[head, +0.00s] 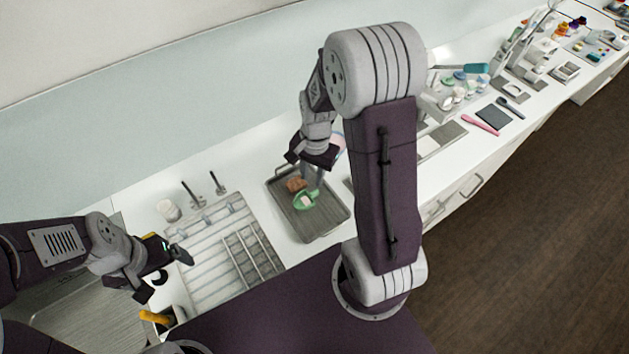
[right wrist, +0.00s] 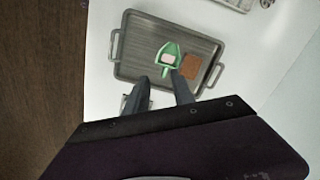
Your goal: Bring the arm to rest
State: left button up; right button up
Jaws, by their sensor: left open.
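My right gripper (head: 312,180) hangs above the grey metal tray (head: 325,230), its fingers pointing down. In the right wrist view its two fingers (right wrist: 161,82) stand apart. A green scoop (head: 305,201) with a pale piece in it lies on the tray just below the fingers; it also shows in the right wrist view (right wrist: 172,50), its handle end near the gap between them. A brown block (right wrist: 192,69) lies beside the scoop on the tray (right wrist: 135,50). My left gripper (head: 168,272) is open and empty beside the drying rack.
A white slatted rack (head: 215,255) stands left of the tray. A sink (head: 85,320) and a holder with a yellow-handled tool (head: 155,317) are at lower left. A white cup (head: 168,210) stands behind. A pink spoon (head: 480,124) and a dark mat (head: 493,117) lie farther right.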

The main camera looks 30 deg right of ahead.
jog(key=s+a+r+n+t, duration=0.1)
jog(key=s+a+r+n, duration=0.2)
jog(key=s+a+n, duration=0.5)
pick_arm(q)
notch_tip(320, 180, down, 7)
jog(key=b, duration=0.7)
jog(key=shift+s, duration=0.15)
pick_arm(e)
notch_tip(320, 180, down, 7)
jog(key=d+n, duration=0.2)
jog(key=shift+s+d+n, duration=0.2)
jog(key=shift+d+n, duration=0.15)
jog(key=shift+n, duration=0.05)
pick_arm(q)
jog(key=shift+a, duration=0.15)
